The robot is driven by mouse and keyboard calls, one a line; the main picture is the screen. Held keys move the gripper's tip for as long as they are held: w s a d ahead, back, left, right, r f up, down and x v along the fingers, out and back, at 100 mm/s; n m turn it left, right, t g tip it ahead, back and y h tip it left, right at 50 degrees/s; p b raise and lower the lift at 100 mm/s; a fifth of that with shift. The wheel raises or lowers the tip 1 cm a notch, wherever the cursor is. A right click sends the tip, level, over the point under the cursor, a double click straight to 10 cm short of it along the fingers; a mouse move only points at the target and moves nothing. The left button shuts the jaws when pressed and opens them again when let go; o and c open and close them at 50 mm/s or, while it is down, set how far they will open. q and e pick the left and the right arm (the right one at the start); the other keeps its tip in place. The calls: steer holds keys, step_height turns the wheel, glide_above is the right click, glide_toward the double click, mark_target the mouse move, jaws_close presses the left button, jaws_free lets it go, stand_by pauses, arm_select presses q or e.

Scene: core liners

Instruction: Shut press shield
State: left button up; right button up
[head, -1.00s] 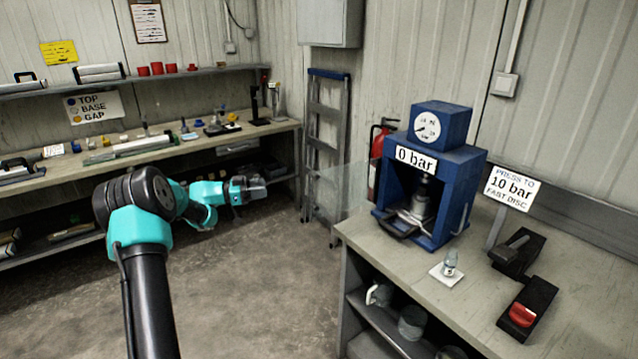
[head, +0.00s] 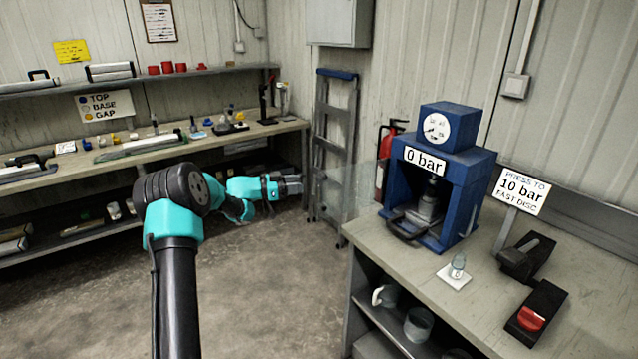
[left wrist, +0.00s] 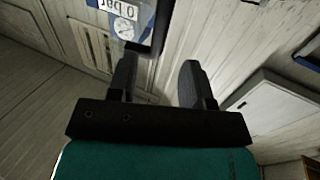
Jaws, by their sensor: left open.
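The blue press (head: 468,190) stands on the right bench with a "0 bar" plate and a dial gauge (head: 437,127). Its clear shield (head: 347,192) is a see-through panel standing out to the left of the press, swung open, so the press front is uncovered. A metal part (head: 430,204) sits inside the press. My left gripper (head: 300,184) is open and empty, just left of the shield; I cannot tell whether it touches. In the left wrist view the two dark fingers (left wrist: 160,82) are apart, with the press (left wrist: 128,20) beyond them. My right gripper is out of view.
A small glass piece on a white pad (head: 453,281), a black block with a lever (head: 527,257) and one with a red knob (head: 532,318) are on the bench. A sign (head: 520,190) reads 10 bar. A ladder (head: 333,145) and extinguisher (head: 388,150) stand behind the shield.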

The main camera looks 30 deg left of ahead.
mark_target(319, 182)
arm_select(q)
steer(key=x, duration=0.8)
steer(key=shift+c, duration=0.3)
jaws_close()
